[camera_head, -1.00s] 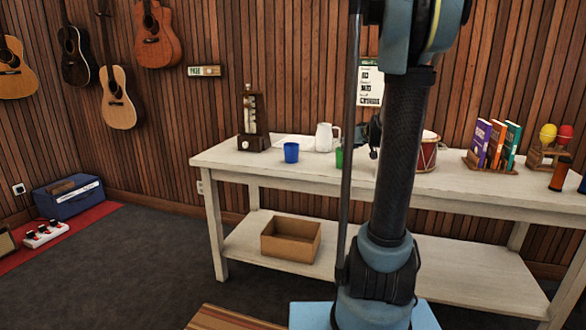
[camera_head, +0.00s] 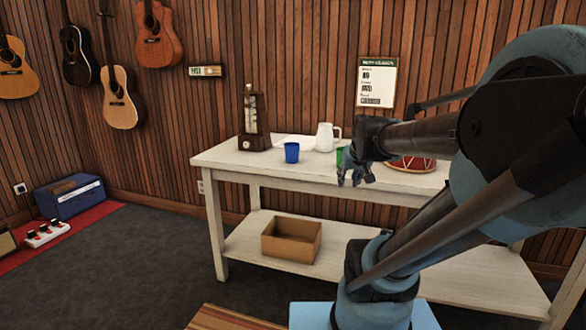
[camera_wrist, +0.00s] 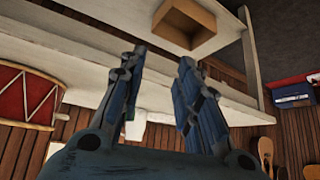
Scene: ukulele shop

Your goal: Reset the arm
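My gripper (camera_head: 355,176) hangs in front of the white table's front edge, fingers downward, in the head view. In the wrist view its two blue fingers (camera_wrist: 161,60) stand apart with nothing gripped between them. My arm is folded, with its elbow large at the right of the head view. The gripper partly hides a green cup (camera_head: 340,156) on the tabletop behind it.
The white table (camera_head: 228,158) carries a blue cup (camera_head: 291,152), a white pitcher (camera_head: 325,137), a wooden metronome-like device (camera_head: 252,122) and a red drum (camera_head: 411,164). A cardboard box (camera_head: 291,241) sits on its lower shelf. My arm hides the table's right end.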

